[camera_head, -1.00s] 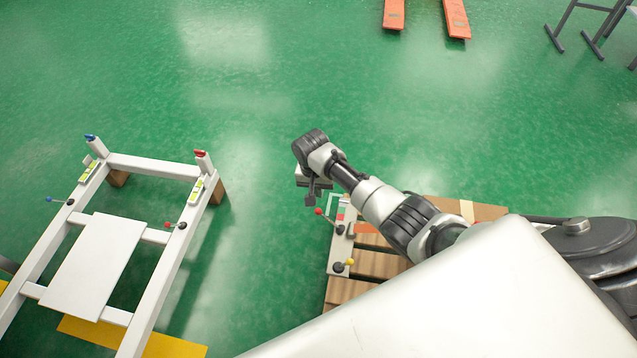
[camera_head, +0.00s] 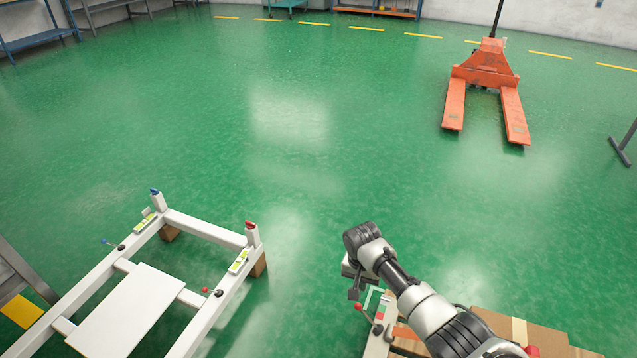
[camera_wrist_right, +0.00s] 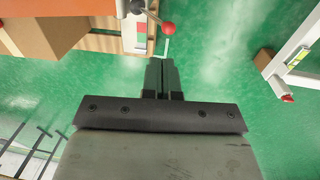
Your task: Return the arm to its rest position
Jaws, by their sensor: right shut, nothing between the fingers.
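My right arm comes in from the lower right of the head view. Its right gripper (camera_head: 354,292) hangs above the floor beside the wooden pallet stand and holds nothing. In the right wrist view the two dark fingers (camera_wrist_right: 164,80) lie together, with green floor around them. A red-knobbed lever (camera_head: 358,307) is close by the gripper in the head view; its red knob also shows just past the fingertips in the wrist view (camera_wrist_right: 169,28). I cannot tell whether they touch. My left gripper is not in view.
A white frame (camera_head: 205,230) with a white panel (camera_head: 125,312), levers and coloured knobs stands at lower left. Cardboard (camera_head: 520,335) lies at lower right. An orange pallet jack (camera_head: 485,70) stands at far right. The green floor between is clear.

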